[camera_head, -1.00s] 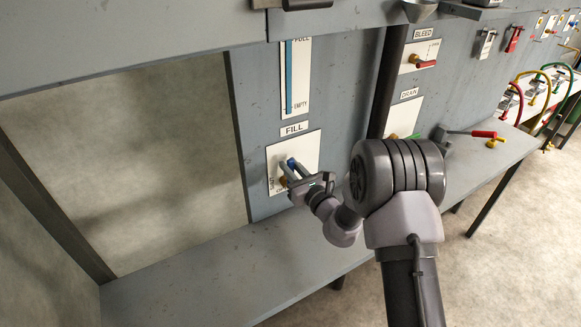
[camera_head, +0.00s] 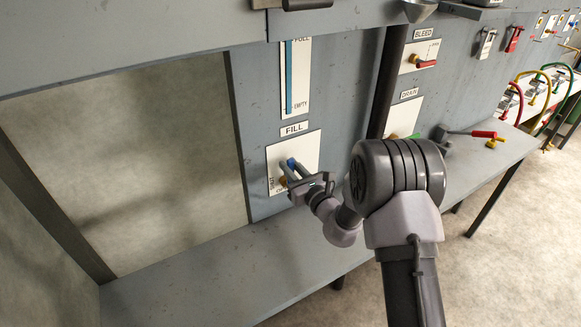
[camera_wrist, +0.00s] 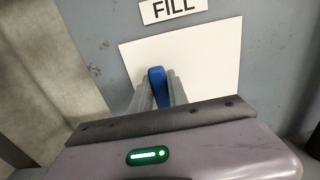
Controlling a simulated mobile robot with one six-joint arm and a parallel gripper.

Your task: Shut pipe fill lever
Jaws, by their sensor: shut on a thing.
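The blue fill lever (camera_head: 291,163) is on a white plate (camera_head: 309,150) under the FILL label (camera_head: 294,129). A brass-coloured part shows below it, partly behind my gripper. My gripper (camera_head: 287,172) is at the lever with its two fingers on either side of the handle, shut on it. In the wrist view the blue handle (camera_wrist: 157,86) stands upright between the two grey fingers. The lower part of the lever and its pivot are hidden behind my gripper there.
A blue level gauge (camera_head: 289,78) is above the label. To the right are the red bleed lever (camera_head: 426,64), a dark vertical pipe (camera_head: 389,80) and a red-handled lever (camera_head: 483,134). A grey bench ledge (camera_head: 200,275) runs below the panel, mostly bare.

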